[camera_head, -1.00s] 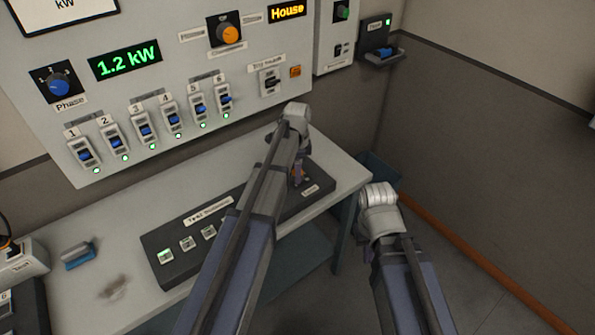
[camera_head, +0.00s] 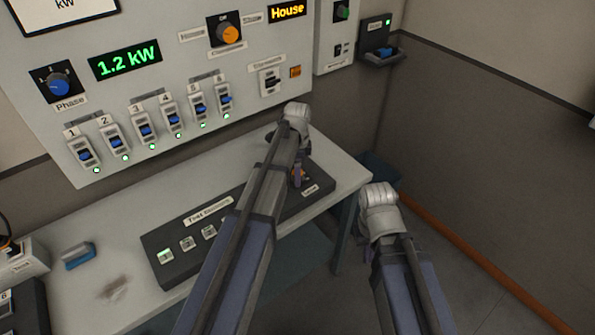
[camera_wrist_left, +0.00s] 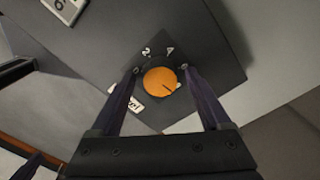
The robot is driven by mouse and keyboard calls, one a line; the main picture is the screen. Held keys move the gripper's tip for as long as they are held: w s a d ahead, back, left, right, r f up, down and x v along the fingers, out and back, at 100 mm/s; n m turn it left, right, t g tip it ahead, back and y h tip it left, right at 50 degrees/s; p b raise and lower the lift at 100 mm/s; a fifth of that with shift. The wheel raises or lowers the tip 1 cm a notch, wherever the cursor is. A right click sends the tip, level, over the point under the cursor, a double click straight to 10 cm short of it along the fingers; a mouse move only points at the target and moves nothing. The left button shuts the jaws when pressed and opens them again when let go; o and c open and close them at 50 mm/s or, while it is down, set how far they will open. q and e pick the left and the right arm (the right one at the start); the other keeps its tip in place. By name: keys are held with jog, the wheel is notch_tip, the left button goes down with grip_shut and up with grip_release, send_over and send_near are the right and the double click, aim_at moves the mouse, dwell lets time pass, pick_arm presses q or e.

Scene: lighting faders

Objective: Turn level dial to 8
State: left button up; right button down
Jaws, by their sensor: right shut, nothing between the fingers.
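The orange level dial (camera_wrist_left: 160,81) sits on a dark panel in the left wrist view, with a dark pointer line toward the lower right. A few pale scale marks show above it; others are hidden. A white label (camera_wrist_left: 132,103) is partly covered by a finger. My left gripper (camera_wrist_left: 162,70) has its fingers apart on either side of the dial, with narrow gaps seeming to show; contact is unclear. In the head view my left gripper (camera_head: 298,177) points down at the panel's right end. My right gripper (camera_head: 372,225) hangs right of the table, its fingers hardly visible.
The dark test panel (camera_head: 175,244) lies on the pale table (camera_head: 335,172), with square buttons at its left. Above stands a wall console (camera_head: 180,70) with several blue faders and a 1.2 kW display. A blue block (camera_head: 78,255) lies at the left.

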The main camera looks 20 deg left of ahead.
pick_arm(q)
jog(key=shift+r, duration=0.15)
notch_tip(320, 180, up, 8)
jog(key=p, duration=0.8)
jog(key=shift+f, duration=0.2)
jog(key=s+d+n, duration=0.5)
jog(key=s+d, duration=0.1)
jog(key=s, duration=0.6)
jog(key=s+d+n+y, duration=0.1)
jog(key=s+d+n, duration=0.5)
jog(key=s, duration=0.6)
jog(key=shift+d, duration=0.75)
